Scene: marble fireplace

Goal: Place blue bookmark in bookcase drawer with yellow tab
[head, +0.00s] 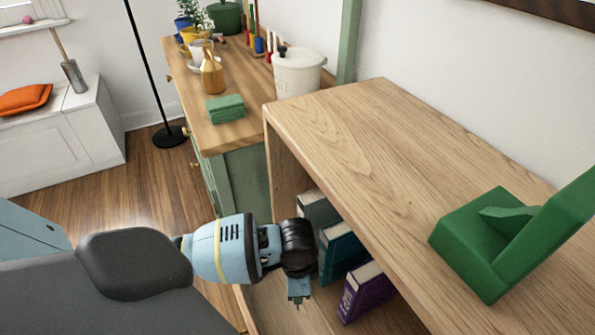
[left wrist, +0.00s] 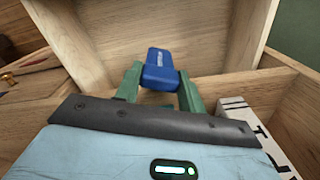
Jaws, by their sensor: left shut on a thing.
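My left gripper (head: 298,298) is in front of the wooden bookcase (head: 375,125), low beside the books on its shelf. In the left wrist view its green fingers (left wrist: 158,92) are shut on a small blue object (left wrist: 160,68), which looks like the blue bookmark. The object sticks out past the fingertips, in front of a pale wooden panel (left wrist: 150,30). In the head view I cannot make out the bookmark at the gripper. I see no yellow tab, and cannot tell which wooden part is the drawer. My right gripper is not in view.
Several books, including a purple one (head: 365,290) and a teal one (head: 342,250), stand on the shelf near the gripper. A green bookend (head: 475,240) sits on the bookcase top. A green cabinet (head: 245,180) stands behind. Wooden edges surround the gripper in the wrist view.

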